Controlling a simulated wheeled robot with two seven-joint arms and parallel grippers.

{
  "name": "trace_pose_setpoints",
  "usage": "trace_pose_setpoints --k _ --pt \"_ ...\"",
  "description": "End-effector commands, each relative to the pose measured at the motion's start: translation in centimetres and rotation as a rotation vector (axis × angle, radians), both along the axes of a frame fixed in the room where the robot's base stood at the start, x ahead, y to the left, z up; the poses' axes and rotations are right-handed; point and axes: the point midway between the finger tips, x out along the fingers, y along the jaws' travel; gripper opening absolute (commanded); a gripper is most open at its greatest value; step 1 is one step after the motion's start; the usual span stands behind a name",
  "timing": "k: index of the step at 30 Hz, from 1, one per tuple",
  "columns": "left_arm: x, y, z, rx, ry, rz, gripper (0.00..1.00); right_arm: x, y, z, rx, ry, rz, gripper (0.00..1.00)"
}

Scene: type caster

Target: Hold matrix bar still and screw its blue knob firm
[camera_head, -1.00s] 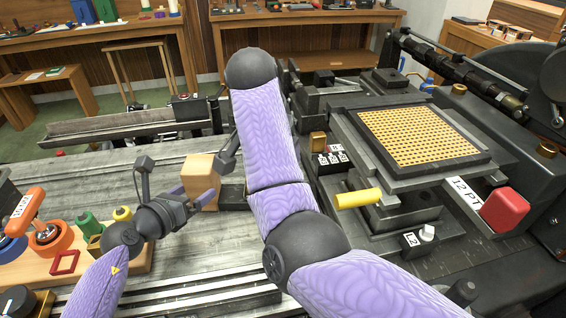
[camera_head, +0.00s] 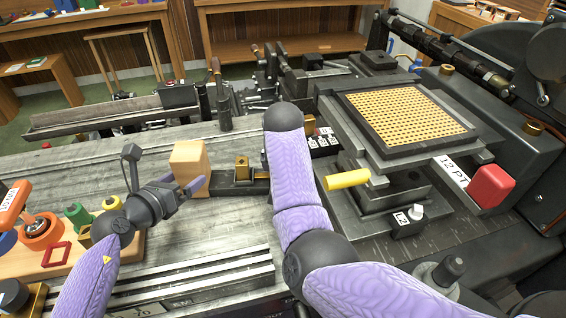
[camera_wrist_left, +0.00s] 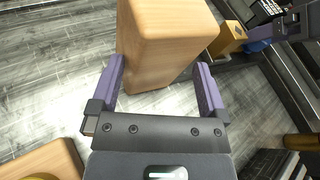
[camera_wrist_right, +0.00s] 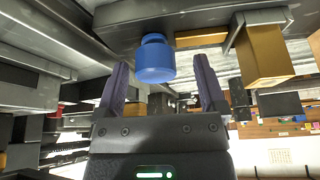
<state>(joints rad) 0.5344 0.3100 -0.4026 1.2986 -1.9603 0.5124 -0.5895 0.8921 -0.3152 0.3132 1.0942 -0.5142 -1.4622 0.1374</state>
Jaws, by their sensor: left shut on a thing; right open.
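A pale wooden block (camera_head: 189,168) stands upright on the grey bench, at the left end of a dark bar (camera_head: 228,187) that looks like the matrix bar. My left gripper (camera_head: 186,189) is shut on the wooden block; in the left wrist view its fingers flank the block (camera_wrist_left: 165,45). The blue knob (camera_wrist_right: 155,60) shows in the right wrist view, hanging below a dark surface. My right gripper (camera_wrist_right: 160,75) is open, its fingers on either side of the knob with gaps. In the head view my right arm hides the right gripper and the knob.
A brass block (camera_head: 242,168) sits by the dark bar. A yellow handle (camera_head: 347,180) and a red block (camera_head: 491,186) stick out of the machine at right. A wooden board with coloured knobs (camera_head: 128,247) lies at left.

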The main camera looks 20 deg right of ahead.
Motion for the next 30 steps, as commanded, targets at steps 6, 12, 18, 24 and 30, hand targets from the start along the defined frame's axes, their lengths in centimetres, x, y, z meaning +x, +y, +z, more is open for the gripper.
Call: trace_pose_setpoints --k 6,12,18,24,30 --pt "-0.28 -0.65 -0.23 -0.006 0.010 -0.016 0.35 0.00 0.01 0.00 0.000 0.000 0.000 0.81" --pt "-0.28 -0.66 -0.22 -0.006 0.010 -0.016 0.35 0.00 0.04 0.02 0.001 0.000 0.000 0.39" --pt "-0.28 -0.67 -0.20 -0.007 0.009 -0.015 0.35 0.02 0.18 0.05 0.003 -0.001 0.003 0.00" --pt "-0.28 -0.68 -0.16 -0.007 0.008 -0.017 0.35 0.03 0.31 0.07 0.005 0.000 -0.010 0.00" --pt "-0.27 -0.69 -0.13 -0.007 0.008 -0.017 0.35 0.05 0.46 0.07 0.007 0.000 -0.091 0.00"
